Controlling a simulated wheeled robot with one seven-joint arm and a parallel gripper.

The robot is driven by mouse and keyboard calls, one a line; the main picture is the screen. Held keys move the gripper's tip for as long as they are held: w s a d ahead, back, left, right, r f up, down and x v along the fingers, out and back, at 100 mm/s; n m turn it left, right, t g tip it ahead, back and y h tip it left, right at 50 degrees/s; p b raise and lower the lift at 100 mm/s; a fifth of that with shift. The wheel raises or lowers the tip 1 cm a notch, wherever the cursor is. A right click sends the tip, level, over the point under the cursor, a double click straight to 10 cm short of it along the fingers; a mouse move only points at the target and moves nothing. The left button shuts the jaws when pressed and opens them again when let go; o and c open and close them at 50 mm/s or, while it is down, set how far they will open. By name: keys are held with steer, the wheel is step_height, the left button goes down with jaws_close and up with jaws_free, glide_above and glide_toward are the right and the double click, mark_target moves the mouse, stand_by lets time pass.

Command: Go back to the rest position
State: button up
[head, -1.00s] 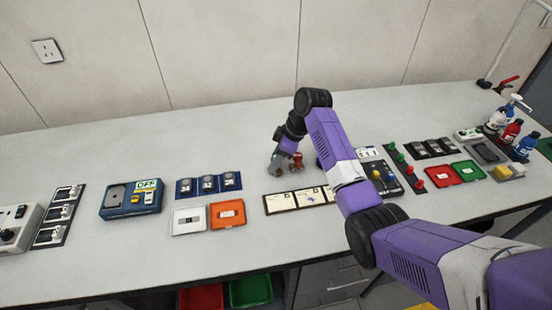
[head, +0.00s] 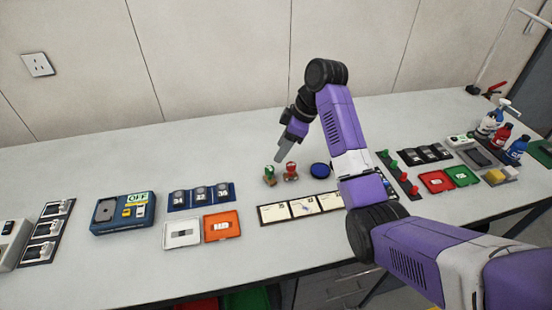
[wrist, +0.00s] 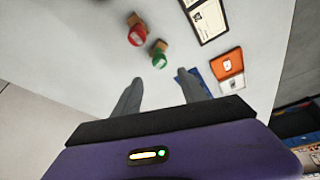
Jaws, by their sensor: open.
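My gripper (head: 284,152) is open and empty in the head view, raised above the back middle of the bench. Its two grey fingers (wrist: 158,90) stand apart in the wrist view with nothing between them. A green-topped stamp (head: 269,175) and a red-topped stamp (head: 291,171) stand upright on the bench below the gripper, apart from it. The wrist view also shows the red stamp (wrist: 138,33) and the green stamp (wrist: 159,54) beyond the fingertips. My purple arm hides part of the bench at right of centre.
A card strip (head: 303,207) lies in front. An orange tray (head: 222,226), a white tray (head: 182,232) and a blue boxed device (head: 122,214) are to the left. Bottles (head: 501,136) stand far right. The back-left bench is clear.

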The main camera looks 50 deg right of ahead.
steer(key=shift+v, duration=0.85)
steer(key=w+d+r+m+t+h, duration=0.3)
steer(key=w+d+r+m+t, duration=0.15)
steer(key=w, duration=0.25)
steer(key=s+a+f+m+t+h, duration=0.2)
steer(key=s+a+m+t, duration=0.15)
steer(key=s+a, duration=0.4)
steer(key=s+a+f+m+t+h, duration=0.35)
steer(key=s+a, duration=0.25)
steer(key=a, duration=0.3)
steer(key=s+a+n+y, duration=0.1)
steer(key=s+a, duration=0.4)
steer(key=s, duration=0.5)
steer(key=s+a+n+y, duration=0.2)
steer(key=s+a, duration=0.3)
steer(key=s, duration=0.5)
steer(key=s+a+n+y, duration=0.1)
steer(key=s+a+y, duration=0.2)
steer(key=s, duration=0.7)
steer(key=shift+a+f+n+g+b, duration=0.35)
steer(key=shift+a+b, duration=0.05)
steer(key=shift+a, duration=0.75)
